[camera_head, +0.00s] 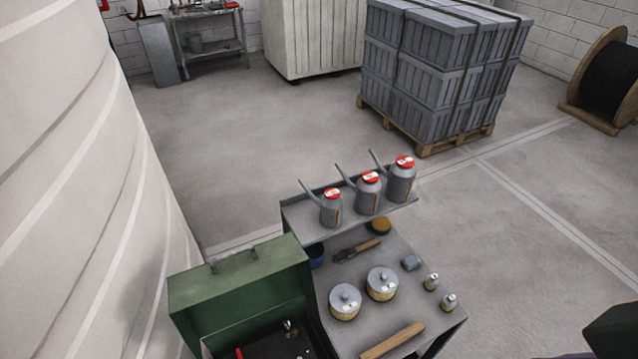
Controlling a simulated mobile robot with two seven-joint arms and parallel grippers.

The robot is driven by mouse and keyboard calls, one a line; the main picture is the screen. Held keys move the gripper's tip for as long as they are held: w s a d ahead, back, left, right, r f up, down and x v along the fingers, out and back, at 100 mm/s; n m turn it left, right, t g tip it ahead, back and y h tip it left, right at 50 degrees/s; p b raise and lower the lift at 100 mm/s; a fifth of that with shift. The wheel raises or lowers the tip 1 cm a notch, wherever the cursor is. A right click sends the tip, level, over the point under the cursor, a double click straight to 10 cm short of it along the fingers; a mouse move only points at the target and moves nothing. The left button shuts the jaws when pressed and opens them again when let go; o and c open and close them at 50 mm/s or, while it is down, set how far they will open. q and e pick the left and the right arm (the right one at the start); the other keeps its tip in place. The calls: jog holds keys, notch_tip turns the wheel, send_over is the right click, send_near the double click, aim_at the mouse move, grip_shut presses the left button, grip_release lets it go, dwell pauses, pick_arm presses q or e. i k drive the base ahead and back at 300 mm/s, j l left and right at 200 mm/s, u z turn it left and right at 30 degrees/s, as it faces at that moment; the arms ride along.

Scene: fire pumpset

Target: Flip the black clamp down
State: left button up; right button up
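I cannot make out a black clamp anywhere in the head view. Neither gripper can be recognised. A dark shape cut off at the lower right edge may be part of my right arm, but no fingers show on it.
A green toolbox (240,285) stands open at the bottom, beside a grey cart (395,320) carrying three oil cans (368,192), tins (345,302), a hammer (356,250) and a wooden bar (392,340). A large white tank (80,200) fills the left. Crates (440,75) stand behind; floor between is clear.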

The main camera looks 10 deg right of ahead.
aim_at(289, 331)
jog(key=j+z, duration=0.15)
jog(key=l+u, duration=0.6)
jog(key=l, duration=0.2)
jog(key=k, duration=0.4)
jog(key=i+l+z, duration=0.45)
jog(key=k+l, duration=0.05)
jog(key=l, duration=0.05)
